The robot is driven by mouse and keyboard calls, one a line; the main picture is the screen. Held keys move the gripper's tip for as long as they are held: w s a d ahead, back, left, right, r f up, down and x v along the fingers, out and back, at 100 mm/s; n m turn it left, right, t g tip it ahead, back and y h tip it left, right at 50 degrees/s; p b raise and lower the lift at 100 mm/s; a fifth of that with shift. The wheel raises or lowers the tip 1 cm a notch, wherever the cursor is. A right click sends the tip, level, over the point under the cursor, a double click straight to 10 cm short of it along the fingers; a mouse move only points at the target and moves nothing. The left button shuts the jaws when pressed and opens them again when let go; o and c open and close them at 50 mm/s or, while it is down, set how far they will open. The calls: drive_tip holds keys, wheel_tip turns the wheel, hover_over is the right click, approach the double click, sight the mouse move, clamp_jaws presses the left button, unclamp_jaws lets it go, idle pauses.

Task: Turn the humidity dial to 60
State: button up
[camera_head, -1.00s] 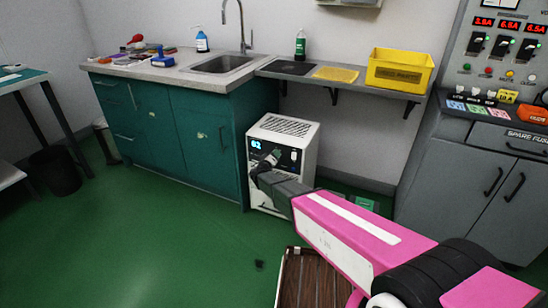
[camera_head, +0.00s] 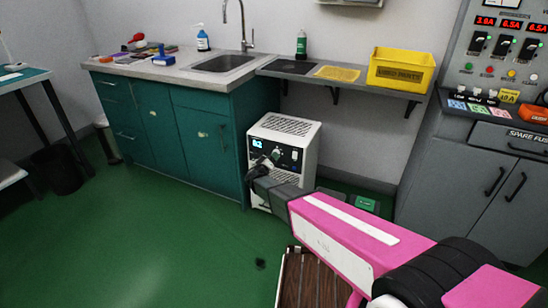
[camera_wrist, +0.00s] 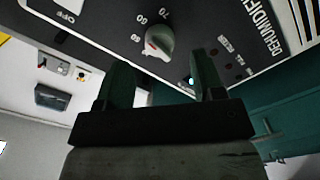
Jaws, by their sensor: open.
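The white dehumidifier (camera_head: 300,150) stands on the floor under the shelf, with a dark front panel and a small lit blue display (camera_head: 257,143) too small to read surely. My gripper (camera_head: 266,164) is in front of this panel and hides part of it. In the wrist view, the round grey humidity dial (camera_wrist: 159,40) with a reddish mark sits among printed numbers on the dark panel (camera_wrist: 105,22). The view is rotated, so the dial's setting is unclear. My gripper's two fingers (camera_wrist: 165,72) are apart and empty, pointing toward the dial, with no clear contact.
A teal cabinet (camera_head: 205,140) with a sink stands left of the dehumidifier. The shelf (camera_head: 345,83) above holds a yellow bin (camera_head: 400,72). A grey control cabinet (camera_head: 470,165) is at right. A brown slatted thing (camera_head: 310,280) lies below my arm. Green floor at left is mostly clear.

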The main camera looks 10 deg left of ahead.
drive_tip(key=v, duration=0.6)
drive_tip(key=shift+s, duration=0.25)
drive_tip(key=shift+a, duration=0.1)
drive_tip(key=s+d+m+g+h, duration=0.2)
drive_tip(key=d+g, duration=0.1)
drive_tip(key=d, duration=0.6)
drive_tip(key=s+d+r+m+g+h, duration=0.15)
drive_tip(key=d+g, duration=0.25)
drive_tip(key=d, duration=0.5)
drive_tip(key=s+d+m+g+h, duration=0.1)
drive_tip(key=d+m+g, duration=0.15)
drive_tip(key=d, duration=0.65)
drive_tip(key=s+d+r+m+g+y, duration=0.1)
drive_tip(key=s+d+r+g+y, duration=0.2)
drive_tip(key=s+d+g+y, duration=0.5)
drive_tip(key=shift+s+d+y, duration=0.55)
drive_tip(key=shift+s+d, duration=1.8)
drive_tip(key=shift+s, duration=1.65)
